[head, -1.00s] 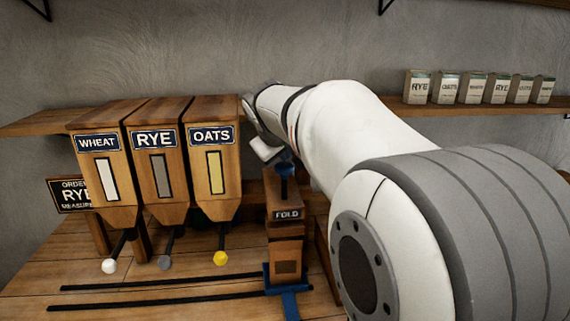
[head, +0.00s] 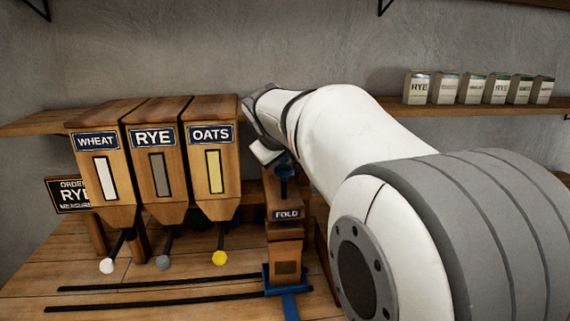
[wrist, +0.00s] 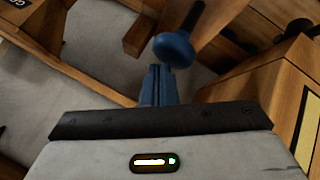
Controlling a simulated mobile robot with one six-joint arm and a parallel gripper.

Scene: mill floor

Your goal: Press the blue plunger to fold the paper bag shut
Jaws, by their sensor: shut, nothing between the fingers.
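The blue plunger (head: 284,172) stands on top of the wooden fold station, above its FOLD sign (head: 286,214). In the wrist view its round blue knob (wrist: 174,50) shows just beyond the fingertips, with a dark stem running to the upper right. My gripper (wrist: 157,85) is shut and empty, its narrow blue fingers together beside the knob. I cannot tell whether they touch it. In the head view my gripper is partly hidden, at the plunger's top. A brown box shape (head: 287,250), seemingly the paper bag, is upright below the sign in a blue carriage (head: 290,293).
Wheat (head: 100,175), rye (head: 155,165) and oats (head: 212,165) hoppers with knobbed levers stand left of the station. Two black rails (head: 160,285) run along the bench. Small labelled packets (head: 472,89) line the right shelf. An order sign (head: 70,194) stands at the left.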

